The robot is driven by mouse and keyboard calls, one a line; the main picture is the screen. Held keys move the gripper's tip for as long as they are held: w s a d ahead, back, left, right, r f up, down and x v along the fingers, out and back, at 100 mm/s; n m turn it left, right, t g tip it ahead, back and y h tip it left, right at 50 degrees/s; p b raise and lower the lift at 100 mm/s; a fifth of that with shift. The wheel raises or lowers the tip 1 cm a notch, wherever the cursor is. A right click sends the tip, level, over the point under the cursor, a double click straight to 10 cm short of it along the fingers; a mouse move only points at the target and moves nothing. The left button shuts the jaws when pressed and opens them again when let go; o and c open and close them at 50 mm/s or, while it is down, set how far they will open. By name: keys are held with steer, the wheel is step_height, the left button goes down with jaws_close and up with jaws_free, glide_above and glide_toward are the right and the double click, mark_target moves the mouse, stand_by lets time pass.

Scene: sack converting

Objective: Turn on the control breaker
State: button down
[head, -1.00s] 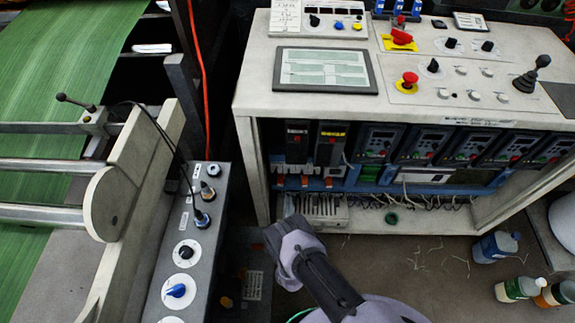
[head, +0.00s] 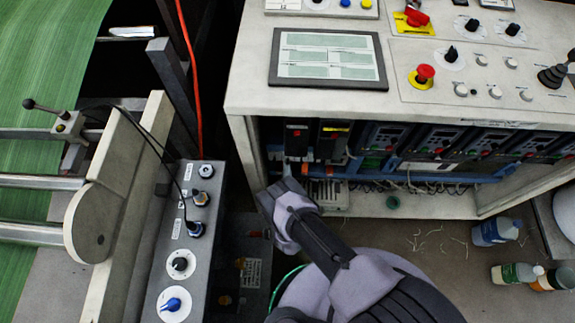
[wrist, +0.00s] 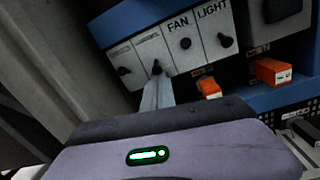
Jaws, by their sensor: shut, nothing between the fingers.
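A row of small white breakers with dark toggles shows in the wrist view; two are labelled FAN (wrist: 185,43) and LIGHT (wrist: 226,41). To their left are two more breakers, the leftmost (wrist: 124,71) and the second (wrist: 156,67), whose labels are too small to read, so I cannot tell which is the control breaker. My gripper (wrist: 157,92) is shut and empty. Its fingertips are just below the second toggle, close to it or touching; I cannot tell which. In the head view my gripper (head: 279,188) reaches the cabinet's lower left opening, and it hides the breakers.
Orange-tabbed parts (wrist: 272,72) sit right of and below the breakers. The control cabinet (head: 245,90) has a screen and a red emergency button (head: 426,72) on top. A grey knob box (head: 185,250) stands left. Bottles (head: 495,231) stand on the floor at right.

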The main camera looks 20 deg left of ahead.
steer(key=shift+w, duration=0.15)
steer(key=shift+r, duration=0.1)
steer(key=shift+r+g+p, duration=0.15)
steer(key=shift+g+p, duration=0.45)
steer(key=shift+g, duration=0.2)
